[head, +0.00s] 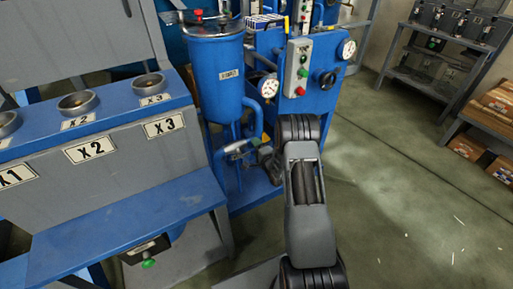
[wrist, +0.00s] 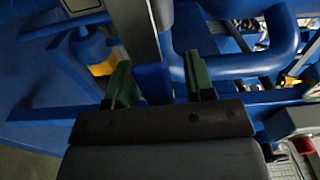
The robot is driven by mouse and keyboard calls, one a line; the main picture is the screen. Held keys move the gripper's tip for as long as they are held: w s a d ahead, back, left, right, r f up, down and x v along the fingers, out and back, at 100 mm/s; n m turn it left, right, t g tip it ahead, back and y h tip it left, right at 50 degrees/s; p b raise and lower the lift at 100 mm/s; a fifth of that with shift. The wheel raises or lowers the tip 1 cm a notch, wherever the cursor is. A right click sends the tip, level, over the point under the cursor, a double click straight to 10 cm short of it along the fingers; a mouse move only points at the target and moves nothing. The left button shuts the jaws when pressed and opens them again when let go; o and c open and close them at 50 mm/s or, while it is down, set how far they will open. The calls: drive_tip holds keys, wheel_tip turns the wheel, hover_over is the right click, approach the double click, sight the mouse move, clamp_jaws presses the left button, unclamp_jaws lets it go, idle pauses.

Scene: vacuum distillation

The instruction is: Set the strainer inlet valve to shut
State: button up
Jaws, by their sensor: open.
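In the wrist view, a flat grey bar with a blue end (wrist: 152,82) lies between the two green fingers of my gripper (wrist: 159,75). It looks like a valve lever, probably that of the strainer inlet valve. The fingers are open, one on each side of the lever, with a visible gap on the right; contact on the left is unclear. In the head view, my gripper (head: 236,151) is low beside the pipework under a tall blue vessel (head: 217,75). The valve body and the lever's pivot cannot be made out there.
A blue pipe (wrist: 250,65) bends close to the right finger in the wrist view. A control box (head: 298,66) and gauges are on the blue skid behind. A grey and blue bench marked X2 and X3 (head: 165,126) stands at left.

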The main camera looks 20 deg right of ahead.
clamp_jaws()
drive_tip(key=shift+d, duration=0.1)
idle(0.4)
